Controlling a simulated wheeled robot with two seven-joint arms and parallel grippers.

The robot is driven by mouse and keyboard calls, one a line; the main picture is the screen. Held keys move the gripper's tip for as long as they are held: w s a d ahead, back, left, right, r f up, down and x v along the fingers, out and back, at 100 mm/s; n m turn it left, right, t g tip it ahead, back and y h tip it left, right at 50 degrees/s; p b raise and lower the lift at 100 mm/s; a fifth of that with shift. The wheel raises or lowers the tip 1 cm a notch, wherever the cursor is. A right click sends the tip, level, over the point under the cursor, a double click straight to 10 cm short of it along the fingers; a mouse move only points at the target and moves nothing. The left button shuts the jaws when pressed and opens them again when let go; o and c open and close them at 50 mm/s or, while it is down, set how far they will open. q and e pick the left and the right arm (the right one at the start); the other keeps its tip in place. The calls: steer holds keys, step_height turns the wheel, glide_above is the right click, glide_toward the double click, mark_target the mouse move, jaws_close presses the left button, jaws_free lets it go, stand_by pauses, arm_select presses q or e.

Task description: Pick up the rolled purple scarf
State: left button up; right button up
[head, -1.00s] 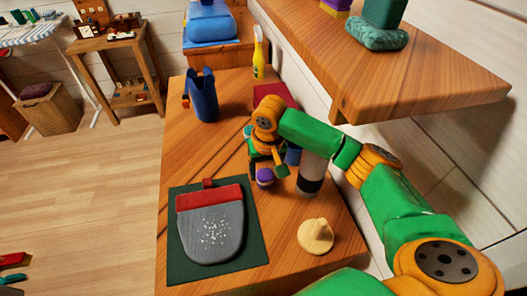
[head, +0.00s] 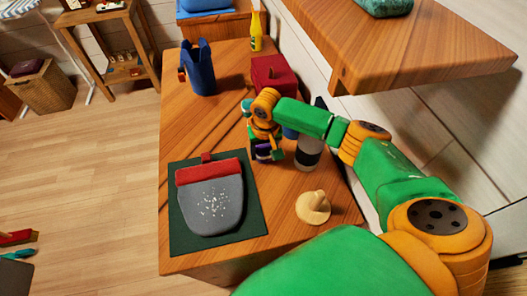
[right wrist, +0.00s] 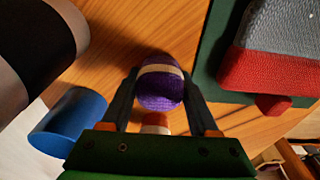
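The rolled purple scarf (head: 263,153), with a pale band, stays on the wooden tabletop beyond the upper right corner of the dark green mat. My right gripper (head: 265,156) is down at the scarf. In the right wrist view the scarf (right wrist: 160,96) lies between the two dark fingers of my right gripper (right wrist: 160,74), one on each side. The fingers look spread and very close to its sides; firm contact cannot be made out. My left gripper is not in view.
A grey and red pouch (head: 212,205) lies on the green mat (head: 185,242). A grey-and-black cylinder (head: 308,152) and a blue cylinder (right wrist: 68,122) stand close by the gripper. A beige knobbed piece (head: 313,207), red box (head: 272,75) and blue container (head: 200,72) surround it. A wooden shelf (head: 430,50) overhangs at right.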

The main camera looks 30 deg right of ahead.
mark_target(263, 146)
steer(key=shift+w, duration=0.1)
steer(key=shift+c, duration=0.4)
steer(key=shift+r, duration=0.2)
step_height(263, 146, up, 3)
steer(key=shift+f, duration=0.1)
steer(key=w+a+r+b, duration=0.2)
steer(key=w+a+r, duration=0.4)
steer(key=a+r, duration=0.3)
steer(key=a, duration=0.3)
steer(key=shift+w+r+b, duration=0.3)
steer(key=shift+w+r, duration=0.05)
steer(key=shift+r, duration=0.05)
